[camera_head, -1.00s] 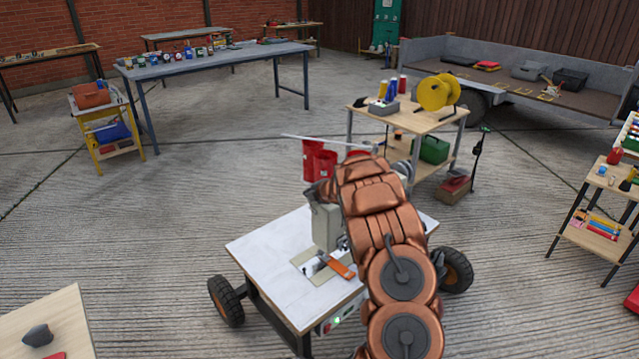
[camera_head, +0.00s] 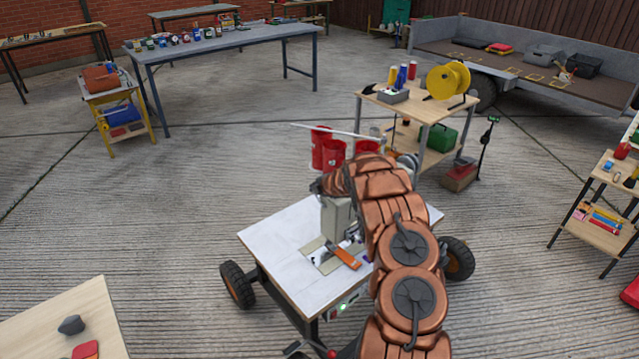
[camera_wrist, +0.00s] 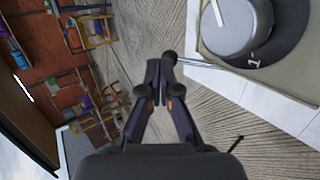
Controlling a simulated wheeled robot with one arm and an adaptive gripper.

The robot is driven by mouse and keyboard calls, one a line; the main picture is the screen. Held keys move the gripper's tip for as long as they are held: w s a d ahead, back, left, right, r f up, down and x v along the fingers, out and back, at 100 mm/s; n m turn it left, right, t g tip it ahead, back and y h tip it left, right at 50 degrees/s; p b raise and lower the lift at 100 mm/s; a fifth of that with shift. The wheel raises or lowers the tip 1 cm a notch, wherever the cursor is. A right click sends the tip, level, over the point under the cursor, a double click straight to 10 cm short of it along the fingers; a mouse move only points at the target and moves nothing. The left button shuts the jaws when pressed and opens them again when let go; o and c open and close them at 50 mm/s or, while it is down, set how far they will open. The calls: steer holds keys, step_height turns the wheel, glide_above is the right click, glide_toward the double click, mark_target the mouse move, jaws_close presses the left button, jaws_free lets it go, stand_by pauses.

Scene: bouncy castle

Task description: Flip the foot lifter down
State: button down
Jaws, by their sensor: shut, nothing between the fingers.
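A grey-beige sewing machine (camera_head: 336,216) stands on a white-topped wheeled table (camera_head: 278,236), partly hidden by my copper-coloured arm. In the wrist view, its grey round wheel (camera_wrist: 238,28) with a dark numbered rim is at the upper right. The head view hides my gripper behind the arm.
An orange part (camera_head: 347,258) lies at the machine's base plate. Red buckets (camera_head: 326,150) stand behind the machine. A wooden trolley (camera_head: 425,108) with a yellow reel is beyond. A wooden table corner (camera_head: 60,330) is at lower left. Concrete floor is clear at left.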

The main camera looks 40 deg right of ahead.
steer(key=shift+w+a+f+p, duration=0.1)
steer(key=shift+w+f+p, duration=0.15)
steer(key=shift+w+p, duration=0.2)
stand_by(0.5)
steer(key=s+a+r+b, duration=0.1)
steer(key=s+r+b, duration=0.1)
steer(key=s+r, duration=0.5)
steer(key=shift+s+r+b, duration=0.3)
steer(key=shift+s+r, duration=0.05)
steer(key=shift+r, duration=1.95)
